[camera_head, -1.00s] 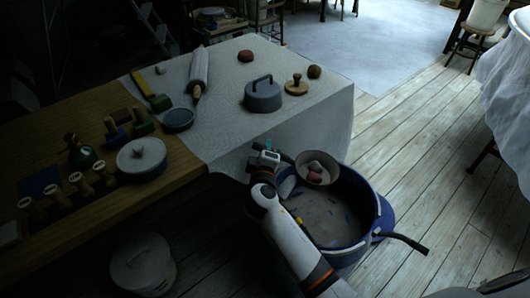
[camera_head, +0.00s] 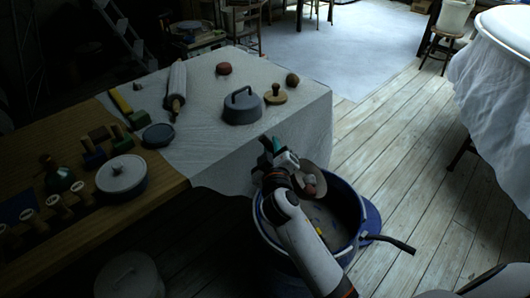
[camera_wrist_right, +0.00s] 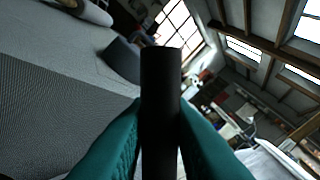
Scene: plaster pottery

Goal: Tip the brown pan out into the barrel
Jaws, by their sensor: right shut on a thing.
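A reddish lump and a pale lump (camera_head: 310,184) show at the pan. Whether they still rest inside it I cannot tell. My right gripper (camera_head: 275,146) is shut on the pan's dark handle (camera_wrist_right: 160,105), which stands between the teal fingers in the right wrist view. My right arm hides part of the barrel's inside. My left gripper is not in view.
A white-draped table (camera_head: 495,85) stands at right. A dark stick (camera_head: 390,242) juts from the barrel's right side.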

